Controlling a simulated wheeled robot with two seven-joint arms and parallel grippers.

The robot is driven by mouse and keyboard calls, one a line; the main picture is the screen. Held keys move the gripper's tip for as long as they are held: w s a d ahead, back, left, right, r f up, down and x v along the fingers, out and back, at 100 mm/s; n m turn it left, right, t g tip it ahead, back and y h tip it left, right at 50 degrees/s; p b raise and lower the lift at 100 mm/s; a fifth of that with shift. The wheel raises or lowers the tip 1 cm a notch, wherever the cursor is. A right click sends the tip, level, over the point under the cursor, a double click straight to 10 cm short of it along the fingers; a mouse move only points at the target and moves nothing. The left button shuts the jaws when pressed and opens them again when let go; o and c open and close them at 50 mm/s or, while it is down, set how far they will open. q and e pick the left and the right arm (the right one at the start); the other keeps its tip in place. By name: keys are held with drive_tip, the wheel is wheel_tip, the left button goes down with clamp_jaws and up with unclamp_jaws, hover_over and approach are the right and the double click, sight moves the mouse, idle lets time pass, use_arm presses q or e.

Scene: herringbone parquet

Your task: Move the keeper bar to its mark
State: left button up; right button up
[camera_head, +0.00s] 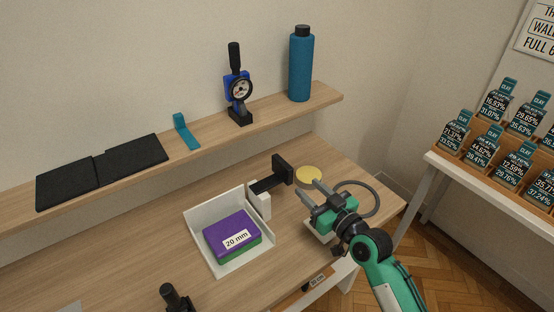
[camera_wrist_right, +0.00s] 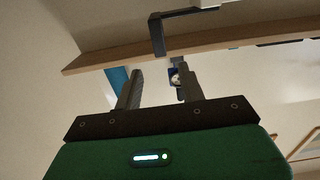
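A black bar with an upright black end plate (camera_head: 283,170) stands on the table beside a white block (camera_head: 262,205); I take it for the keeper bar but cannot be sure. It also shows in the right wrist view (camera_wrist_right: 158,37), beyond my fingertips.
A white tray (camera_head: 198,225) holds a purple and green block labelled 20 mm. A grey ring-like loop (camera_head: 375,190) is behind my right gripper. A shelf (camera_head: 270,118) with a blue bottle (camera_head: 301,68) and dial gauge (camera_head: 239,90) runs behind.

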sight(274, 156)
drive_tip(key=p+x, duration=0.1)
drive_tip(key=x, duration=1.1)
drive_tip(key=shift+w+a, duration=0.1)
drive_tip(key=shift+w, duration=0.05)
use_arm(q)
drive_tip(key=shift+s+a+f, duration=0.15)
drive_tip(key=shift+s, duration=0.45)
drive_tip(key=shift+s+a+f, duration=0.15)
drive_tip(key=shift+s, duration=0.45)
use_arm(e)
drive_tip(key=shift+w+a, duration=0.1)
drive_tip(key=shift+w, duration=0.05)
clamp_jaws()
use_arm(q)
drive_tip(key=shift+w, duration=0.1)
